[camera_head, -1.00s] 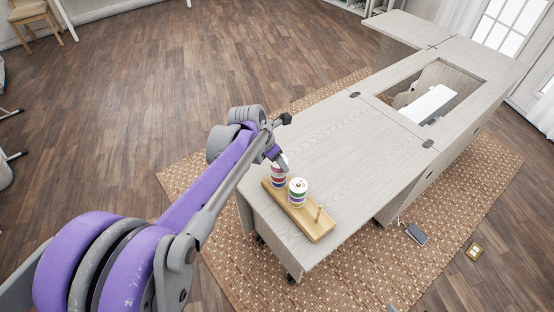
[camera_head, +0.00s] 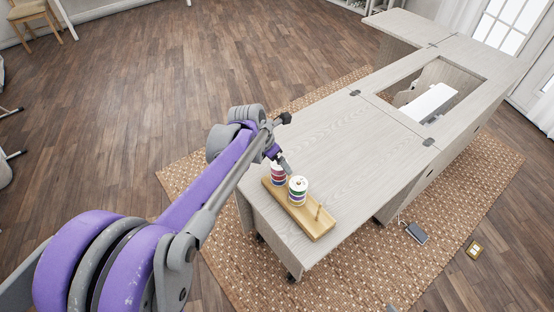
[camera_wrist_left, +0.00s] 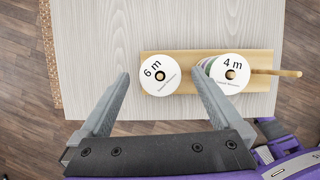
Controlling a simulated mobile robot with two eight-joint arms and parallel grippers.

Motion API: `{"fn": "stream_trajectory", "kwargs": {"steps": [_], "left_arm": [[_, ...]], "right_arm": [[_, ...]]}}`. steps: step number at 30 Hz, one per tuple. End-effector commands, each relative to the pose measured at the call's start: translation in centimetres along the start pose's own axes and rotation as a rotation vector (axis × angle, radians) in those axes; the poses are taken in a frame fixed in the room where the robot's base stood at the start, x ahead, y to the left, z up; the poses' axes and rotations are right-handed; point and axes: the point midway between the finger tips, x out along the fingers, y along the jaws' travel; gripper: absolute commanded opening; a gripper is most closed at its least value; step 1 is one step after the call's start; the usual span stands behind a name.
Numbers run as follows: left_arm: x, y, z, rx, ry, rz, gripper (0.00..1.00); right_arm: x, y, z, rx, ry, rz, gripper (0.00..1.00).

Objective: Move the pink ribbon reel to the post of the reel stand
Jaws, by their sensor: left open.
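The reel stand is a wooden board (camera_head: 307,224) on the cabinet top with a bare post (camera_head: 319,212) at its near right end. A reel stack with red-pink bands (camera_head: 278,178) is at its far left end. A second stack with green and purple bands (camera_head: 298,191) is in the middle. I cannot tell for certain which reel is the pink one. My left gripper (camera_head: 281,162) is at the red-pink stack. In the left wrist view, its open fingers lie either side of the white "6 m" reel top (camera_wrist_left: 159,75); contact cannot be told. The "4 m" reel (camera_wrist_left: 231,74) is right of them.
The pale wood cabinet top (camera_head: 350,150) is clear beyond the stand. The stand is close to the cabinet's near edge. A sunken machine opening (camera_head: 430,100) is farther right. A patterned rug (camera_head: 245,265) lies below.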

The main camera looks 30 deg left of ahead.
Motion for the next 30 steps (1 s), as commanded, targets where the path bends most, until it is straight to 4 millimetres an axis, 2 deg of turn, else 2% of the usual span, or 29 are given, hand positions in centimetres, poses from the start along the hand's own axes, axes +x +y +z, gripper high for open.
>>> {"fn": "stream_trajectory", "kwargs": {"steps": [5,12,16,21,30], "left_arm": [[-2.3,0.0,0.0,-0.001,0.000,0.000,1.00],[-7.2,0.0,0.0,-0.001,0.000,0.001,1.00],[-9.3,0.1,0.0,-0.002,0.000,0.001,1.00],[-10.5,0.0,0.0,0.000,0.000,0.000,1.00],[-10.7,0.0,0.0,0.000,0.000,0.000,1.00]], "right_arm": [[-0.2,0.0,-0.2,0.000,0.001,0.000,1.00],[-0.7,0.0,-0.5,0.000,0.003,0.000,1.00],[-0.8,0.0,-0.6,0.000,0.004,0.000,1.00],[-0.9,0.0,-0.6,0.000,0.004,0.000,1.00],[-0.9,0.0,-0.6,0.000,0.004,0.000,1.00]]}}
